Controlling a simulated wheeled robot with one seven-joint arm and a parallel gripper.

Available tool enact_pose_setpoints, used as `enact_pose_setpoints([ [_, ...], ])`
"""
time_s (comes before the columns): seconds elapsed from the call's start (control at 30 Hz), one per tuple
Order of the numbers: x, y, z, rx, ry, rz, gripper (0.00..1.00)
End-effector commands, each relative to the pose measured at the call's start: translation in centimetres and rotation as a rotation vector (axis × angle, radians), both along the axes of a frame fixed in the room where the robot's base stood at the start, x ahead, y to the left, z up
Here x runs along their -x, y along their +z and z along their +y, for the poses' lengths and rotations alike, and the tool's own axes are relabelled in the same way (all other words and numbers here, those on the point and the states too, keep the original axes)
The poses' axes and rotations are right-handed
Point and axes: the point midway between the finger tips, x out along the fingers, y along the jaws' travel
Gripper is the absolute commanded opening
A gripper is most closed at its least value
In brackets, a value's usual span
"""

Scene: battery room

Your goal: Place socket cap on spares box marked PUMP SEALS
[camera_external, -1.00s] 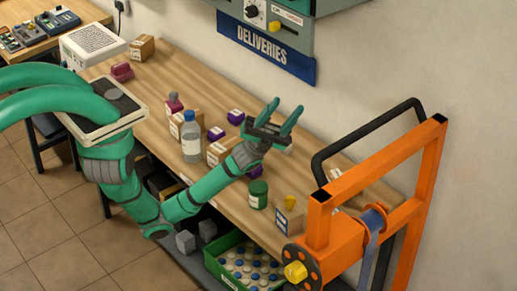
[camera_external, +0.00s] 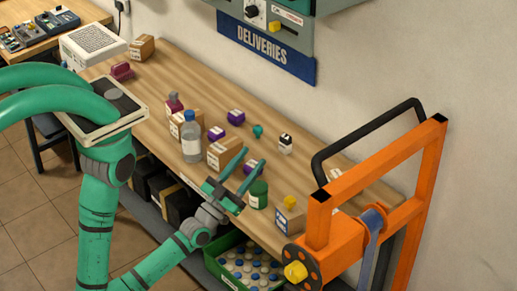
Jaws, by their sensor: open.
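I cannot tell for certain which small item is the socket cap. Candidates are a yellow piece (camera_external: 290,201) on a cardboard box (camera_external: 289,219) at the near end, a small teal piece (camera_external: 258,131) and purple pieces (camera_external: 236,117) on the bench. Other cardboard boxes stand mid-bench (camera_external: 220,153) and at the far end (camera_external: 142,47). Their labels are too small to read, so PUMP SEALS cannot be picked out. My gripper (camera_external: 254,157) is open over the bench's front edge, beside the mid-bench box and a green tin (camera_external: 258,194). A purple item shows near its fingers, partly hidden.
A clear bottle (camera_external: 190,139) with a blue cap stands left of my gripper. A black-and-white item (camera_external: 286,144) stands near the wall. An orange frame (camera_external: 431,185) blocks the right end. A green crate (camera_external: 211,263) sits below the bench. The bench's back strip is mostly clear.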

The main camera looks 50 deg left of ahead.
Motion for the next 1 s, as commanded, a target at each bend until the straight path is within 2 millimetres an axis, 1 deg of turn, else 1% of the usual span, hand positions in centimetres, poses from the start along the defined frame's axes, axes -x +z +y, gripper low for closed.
enact_pose_setpoints([
  [0.03, 1.1, -2.1, 0.3, 0.026, -0.012, 0.063, 0.41],
  [0.17, 3.9, -6.6, 1.3, 0.089, -0.036, 0.2, 0.41],
  [0.2, 4.9, -8.0, 1.7, 0.105, -0.042, 0.244, 0.41],
  [0.27, 6.5, -9.9, 2.2, 0.128, -0.051, 0.308, 0.41],
  [0.3, 7.7, -11.1, 2.6, 0.145, -0.057, 0.35, 0.41],
  [0.37, 9.4, -12.9, 3.2, 0.164, -0.065, 0.414, 0.41],
  [0.4, 10.7, -14.1, 3.6, 0.174, -0.069, 0.459, 0.41],
  [0.47, 12.6, -15.6, 4.4, 0.189, -0.074, 0.521, 0.41],
  [0.5, 13.9, -16.5, 4.9, 0.199, -0.077, 0.562, 0.41],
  [0.6, 16.9, -18.5, 6.2, 0.215, -0.084, 0.659, 0.41],
  [0.73, 20.0, -20.0, 7.7, 0.227, -0.087, 0.752, 0.41],
  [0.8, 21.0, -20.4, 8.3, 0.231, -0.086, 0.785, 0.41],
  [0.87, 21.7, -20.7, 8.7, 0.232, -0.086, 0.804, 0.41],
  [1.0, 22.2, -20.9, 9.0, 0.234, -0.087, 0.819, 0.41],
])
